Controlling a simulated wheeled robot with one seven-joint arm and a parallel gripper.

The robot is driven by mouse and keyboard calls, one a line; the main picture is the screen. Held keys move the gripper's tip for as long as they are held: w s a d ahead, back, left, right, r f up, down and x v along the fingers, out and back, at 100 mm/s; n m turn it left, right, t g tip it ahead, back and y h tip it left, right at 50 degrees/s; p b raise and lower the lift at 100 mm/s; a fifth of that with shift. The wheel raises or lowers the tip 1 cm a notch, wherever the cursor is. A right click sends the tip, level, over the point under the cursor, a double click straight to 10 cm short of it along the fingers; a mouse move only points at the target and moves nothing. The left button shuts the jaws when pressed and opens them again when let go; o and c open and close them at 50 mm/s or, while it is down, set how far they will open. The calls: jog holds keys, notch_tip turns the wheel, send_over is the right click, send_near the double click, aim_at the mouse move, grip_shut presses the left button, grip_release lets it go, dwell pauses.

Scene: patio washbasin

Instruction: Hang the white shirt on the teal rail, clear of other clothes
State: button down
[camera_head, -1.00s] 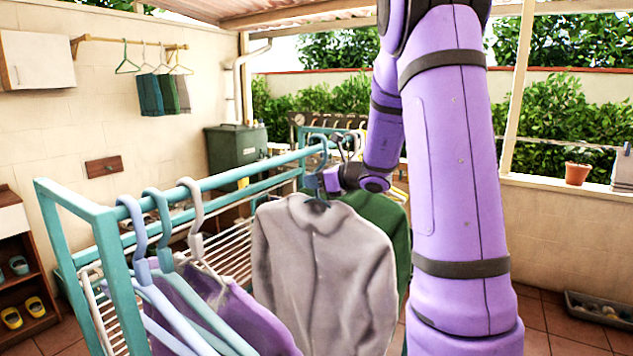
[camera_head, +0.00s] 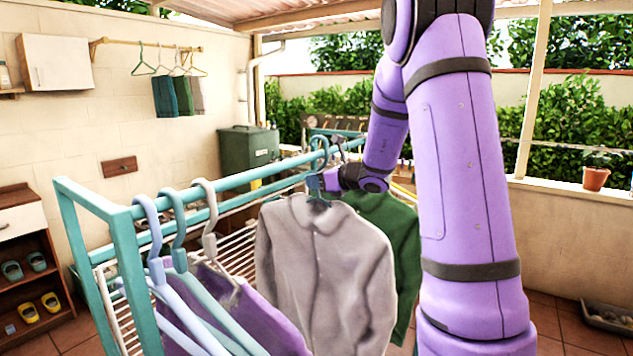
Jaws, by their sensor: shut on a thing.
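The white shirt (camera_head: 322,265), greyish in this light, hangs upright on a blue hanger (camera_head: 316,184) right of the middle. My gripper (camera_head: 328,180) is shut on the hanger just above the collar; its fingers are small and partly hidden. The hanger's hook (camera_head: 319,148) overlaps the teal rail (camera_head: 255,174); I cannot tell whether it rests on it. A green garment (camera_head: 392,238) is close behind the shirt on the right, partly covered by it. Purple clothes (camera_head: 245,312) hang at the near left, their right edge close to the shirt's lower left.
Blue, teal and grey hanger hooks (camera_head: 208,212) crowd the rail's near end. Bare rail lies between them and the shirt. White rack bars (camera_head: 232,252) run below. A wall rod (camera_head: 150,47) with small cloths is far off. My arm covers the right middle.

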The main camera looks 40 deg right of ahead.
jog(key=shift+f, duration=1.25)
jog(key=c, duration=1)
grip_release()
jog(key=shift+s+d, duration=0.65)
jog(key=shift+s, duration=1.25)
jog(key=shift+s+d, duration=0.7)
jog(key=shift+s, duration=1.2)
jog(key=shift+s+d, duration=0.65)
jog(key=shift+s, duration=1.25)
